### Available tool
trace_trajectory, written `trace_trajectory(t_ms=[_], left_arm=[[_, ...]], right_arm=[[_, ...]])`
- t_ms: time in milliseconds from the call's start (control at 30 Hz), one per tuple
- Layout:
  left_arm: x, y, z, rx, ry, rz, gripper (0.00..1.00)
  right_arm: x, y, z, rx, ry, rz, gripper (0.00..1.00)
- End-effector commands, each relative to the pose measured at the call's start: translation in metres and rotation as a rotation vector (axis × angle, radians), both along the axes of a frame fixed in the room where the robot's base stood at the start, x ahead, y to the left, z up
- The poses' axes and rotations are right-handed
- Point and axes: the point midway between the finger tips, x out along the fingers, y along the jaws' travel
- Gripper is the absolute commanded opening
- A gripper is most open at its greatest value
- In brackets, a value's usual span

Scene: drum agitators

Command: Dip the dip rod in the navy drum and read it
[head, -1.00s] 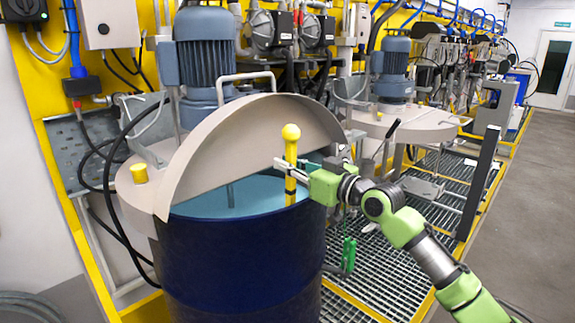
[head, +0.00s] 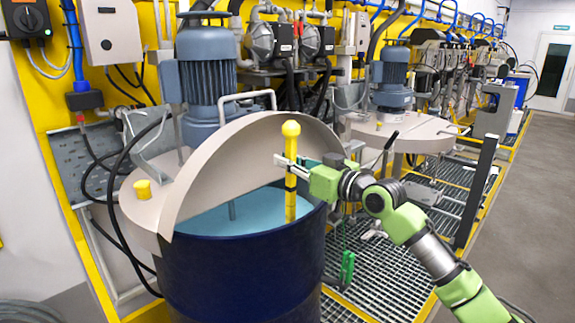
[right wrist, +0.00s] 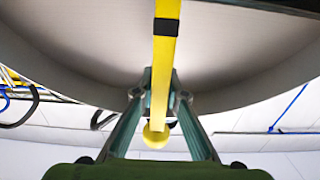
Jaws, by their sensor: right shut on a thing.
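The navy drum (head: 240,280) stands open at the front, with pale blue liquid (head: 255,208) inside. The dip rod (head: 290,205) is yellow with a ball top and dark bands. It stands upright inside the drum opening, near the front rim, which hides its lower end. My right gripper (head: 288,167) is shut on the rod below the ball. The right wrist view shows the rod (right wrist: 165,55) between the two fingers (right wrist: 160,95). No reading can be made out on the rod. My left gripper is not in view.
A beige half-raised lid (head: 245,150) and a blue-grey agitator motor (head: 207,75) are close behind the rod. A green object (head: 347,268) hangs right of the drum. Grating (head: 385,280) covers the floor there. A second agitator (head: 393,75) stands behind.

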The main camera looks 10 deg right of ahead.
Motion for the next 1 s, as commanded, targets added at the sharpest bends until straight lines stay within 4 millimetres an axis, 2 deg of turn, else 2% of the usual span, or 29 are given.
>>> trace_trajectory(t_ms=[33, 1000], left_arm=[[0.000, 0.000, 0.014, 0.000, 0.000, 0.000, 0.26], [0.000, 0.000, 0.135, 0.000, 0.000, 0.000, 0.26]], right_arm=[[0.000, 0.000, 0.017, 0.001, -0.003, 0.000, 0.00], [0.000, 0.000, 0.172, 0.000, -0.004, 0.000, 0.00]])
